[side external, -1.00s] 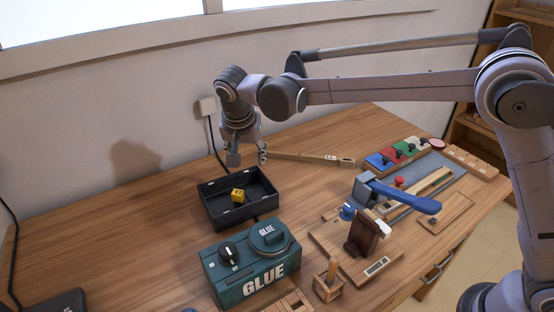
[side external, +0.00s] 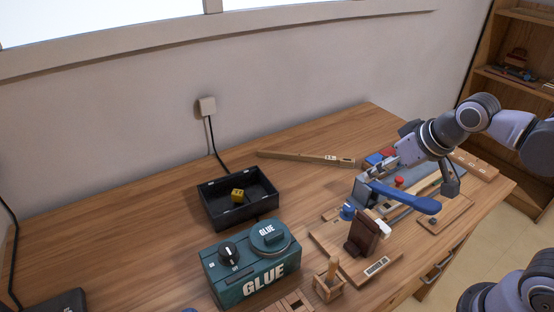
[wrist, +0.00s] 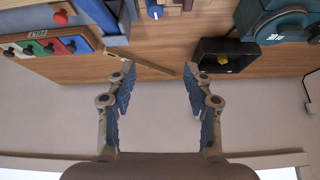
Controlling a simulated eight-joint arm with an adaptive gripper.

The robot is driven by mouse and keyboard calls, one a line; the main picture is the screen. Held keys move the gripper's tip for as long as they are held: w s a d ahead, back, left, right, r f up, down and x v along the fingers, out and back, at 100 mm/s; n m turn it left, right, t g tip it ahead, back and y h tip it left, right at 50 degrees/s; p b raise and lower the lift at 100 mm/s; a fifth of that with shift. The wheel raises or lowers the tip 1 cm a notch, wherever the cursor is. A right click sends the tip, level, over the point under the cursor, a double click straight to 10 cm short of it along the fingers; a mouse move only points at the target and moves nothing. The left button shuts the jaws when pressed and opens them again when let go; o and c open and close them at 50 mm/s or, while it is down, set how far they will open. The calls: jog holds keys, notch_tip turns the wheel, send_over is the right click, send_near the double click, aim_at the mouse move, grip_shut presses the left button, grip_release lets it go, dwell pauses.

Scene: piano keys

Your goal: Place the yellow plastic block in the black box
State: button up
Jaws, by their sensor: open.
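The yellow plastic block (side external: 237,195) lies inside the black box (side external: 211,215), near the middle of its floor. In the wrist view the yellow block (wrist: 222,60) also shows inside the black box (wrist: 245,50). My gripper (side external: 375,165) is over the right part of the table, well to the right of the box. In the wrist view my gripper (wrist: 158,70) has its two fingers wide apart, with nothing between them. The side view shows its fingertips only partly, near the blue-handled tool.
A green glue machine (side external: 250,265) stands in front of the box. A blue-handled clamp (side external: 405,199) and a dark brown block (side external: 362,235) are close to my gripper. A wooden stick (side external: 305,158) lies at the back. The table left of the box is mostly clear.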

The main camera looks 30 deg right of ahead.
jog(key=shift+s+d+f+n+t, duration=0.15)
jog(key=shift+s+d+f+n, duration=0.1)
jog(key=shift+s+f, duration=0.4)
jog(key=shift+s+d+f+n+t, duration=0.15)
jog(key=shift+s+d+f, duration=0.2)
jog(key=shift+s, duration=0.35)
jog(key=shift+a, duration=0.1)
